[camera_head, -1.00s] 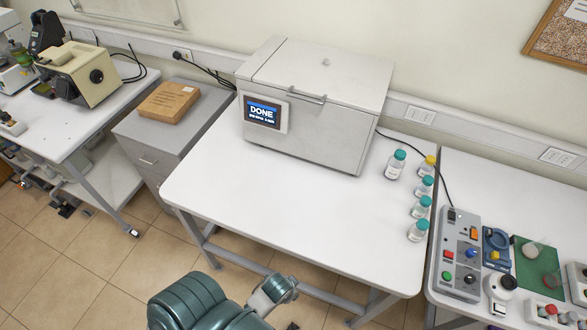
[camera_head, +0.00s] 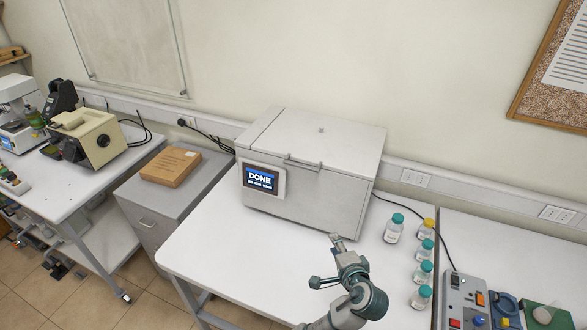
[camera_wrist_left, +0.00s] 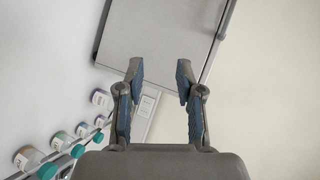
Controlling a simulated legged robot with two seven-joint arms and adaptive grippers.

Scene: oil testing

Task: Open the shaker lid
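The shaker (camera_head: 300,200) is a grey-white box on the middle table, its screen (camera_head: 261,179) reading "DONE". Its lid (camera_head: 318,140) lies flat and shut, with a bar handle (camera_head: 303,163) at the front edge. In the head view my left gripper (camera_head: 325,261) is raised in front of the shaker's lower right front, fingers apart and empty. In the left wrist view the gripper (camera_wrist_left: 160,75) is open, with nothing between its fingers. My right gripper is not in view.
Several capped bottles (camera_head: 422,272) stand right of the shaker; they also show in the left wrist view (camera_wrist_left: 60,142). A cardboard box (camera_head: 171,166) sits on the grey cabinet at left. A control box (camera_head: 465,298) is on the right table. The table's left front is clear.

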